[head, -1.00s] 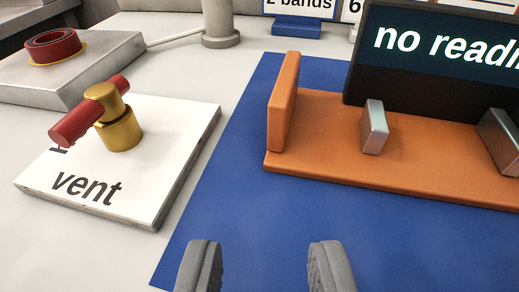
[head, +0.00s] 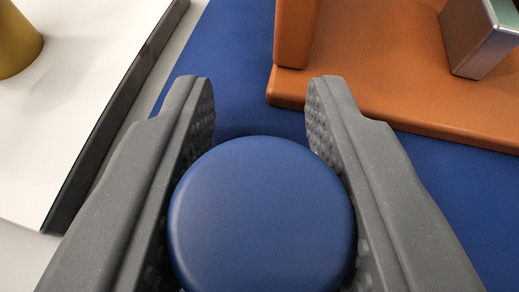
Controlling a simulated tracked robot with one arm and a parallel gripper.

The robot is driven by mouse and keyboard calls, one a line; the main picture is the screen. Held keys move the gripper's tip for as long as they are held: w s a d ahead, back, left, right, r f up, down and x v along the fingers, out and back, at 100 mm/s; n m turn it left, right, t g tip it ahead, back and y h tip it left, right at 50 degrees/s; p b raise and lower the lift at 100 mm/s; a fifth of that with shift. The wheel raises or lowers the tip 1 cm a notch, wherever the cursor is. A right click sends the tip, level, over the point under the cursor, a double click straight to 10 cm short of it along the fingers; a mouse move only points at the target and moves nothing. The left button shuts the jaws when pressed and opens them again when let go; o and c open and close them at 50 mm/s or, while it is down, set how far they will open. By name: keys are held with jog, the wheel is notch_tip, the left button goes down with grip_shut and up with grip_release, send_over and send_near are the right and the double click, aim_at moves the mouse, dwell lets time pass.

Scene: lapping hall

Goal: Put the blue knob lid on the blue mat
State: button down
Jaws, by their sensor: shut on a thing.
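The blue knob lid (head: 262,215) shows as a round, smooth blue top between the fingers of my gripper (head: 260,105). Both grey fingers press against its sides, so my gripper is shut on it. The blue mat (head: 245,60) lies beneath and beyond the fingers, and the lid is over it. The lid's underside is hidden, so I cannot tell whether it touches the mat.
An orange stand (head: 370,75) with an upright end and a metal block (head: 482,35) is on the mat just beyond my right finger. A white board (head: 75,90) with a brass fitting (head: 15,42) lies to the left. Bare mat shows at the right.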

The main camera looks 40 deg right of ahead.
jog(key=c, duration=1.4)
grip_release()
jog(key=p+v, duration=0.1)
jog(key=v, duration=1.1)
jog(key=shift+p, duration=0.35)
